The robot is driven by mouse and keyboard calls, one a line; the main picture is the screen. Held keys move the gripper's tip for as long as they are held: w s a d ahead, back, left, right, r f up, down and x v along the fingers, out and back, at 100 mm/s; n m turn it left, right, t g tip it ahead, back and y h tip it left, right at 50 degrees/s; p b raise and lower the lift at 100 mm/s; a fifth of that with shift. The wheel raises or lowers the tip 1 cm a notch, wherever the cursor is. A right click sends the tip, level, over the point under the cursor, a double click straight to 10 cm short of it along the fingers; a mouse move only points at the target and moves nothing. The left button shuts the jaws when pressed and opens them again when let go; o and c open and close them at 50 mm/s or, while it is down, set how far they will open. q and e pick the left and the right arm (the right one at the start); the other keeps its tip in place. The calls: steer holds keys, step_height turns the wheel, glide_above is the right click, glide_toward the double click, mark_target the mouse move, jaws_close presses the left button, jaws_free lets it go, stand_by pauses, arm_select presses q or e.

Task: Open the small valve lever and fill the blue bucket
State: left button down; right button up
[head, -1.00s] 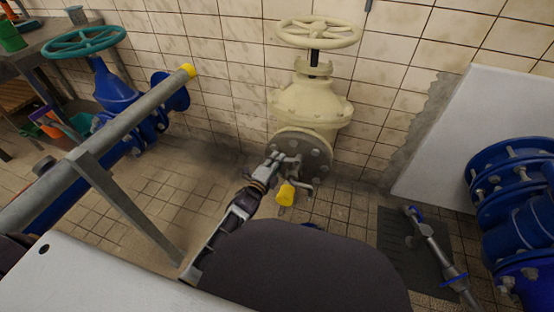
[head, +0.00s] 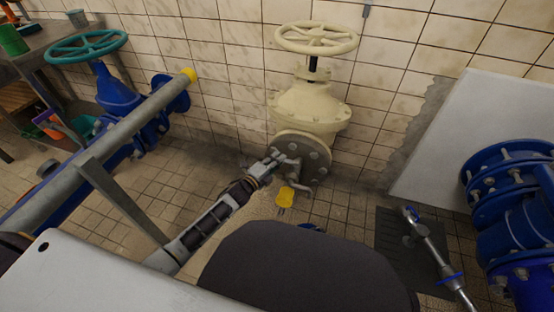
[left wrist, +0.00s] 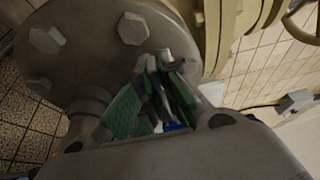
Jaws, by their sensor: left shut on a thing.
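My left gripper (head: 275,163) is at the left front of the round grey flange (head: 310,165) below the cream valve (head: 308,103). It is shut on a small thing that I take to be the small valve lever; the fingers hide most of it. In the left wrist view, the green-padded fingers (left wrist: 152,98) are close together beside the bolted flange (left wrist: 80,60). A yellow piece (head: 286,197) hangs just below the gripper. A blue sliver (head: 312,227), likely the blue bucket, shows behind my dark body; the rest is hidden. My right gripper is not in view.
A grey pipe rail (head: 110,140) and a blue valve with a teal handwheel (head: 86,46) stand at left. A silver pipe with blue rings (head: 432,250) crosses a dark grate (head: 395,240). Large blue flanged pipework (head: 510,215) stands at right. Tiled floor is clear left of the flange.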

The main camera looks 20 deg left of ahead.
arm_select(q)
steer(key=shift+w+d+m+h, duration=0.15)
steer(key=shift+m+h, duration=0.15)
steer(key=shift+h, duration=0.1)
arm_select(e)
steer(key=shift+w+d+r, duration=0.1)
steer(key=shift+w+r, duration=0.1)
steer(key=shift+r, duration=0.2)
arm_select(q)
steer(key=shift+g, duration=0.3)
steer(key=c, duration=1.6)
jaws_free()
steer(key=shift+w, duration=0.1)
steer(key=shift+c, duration=0.2)
steer(key=shift+o, duration=0.2)
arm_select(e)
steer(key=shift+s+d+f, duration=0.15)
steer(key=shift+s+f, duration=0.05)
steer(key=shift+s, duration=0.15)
arm_select(q)
steer(key=v, duration=1.2)
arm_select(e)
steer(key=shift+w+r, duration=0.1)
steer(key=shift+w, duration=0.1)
arm_select(q)
steer(key=shift+f, duration=0.1)
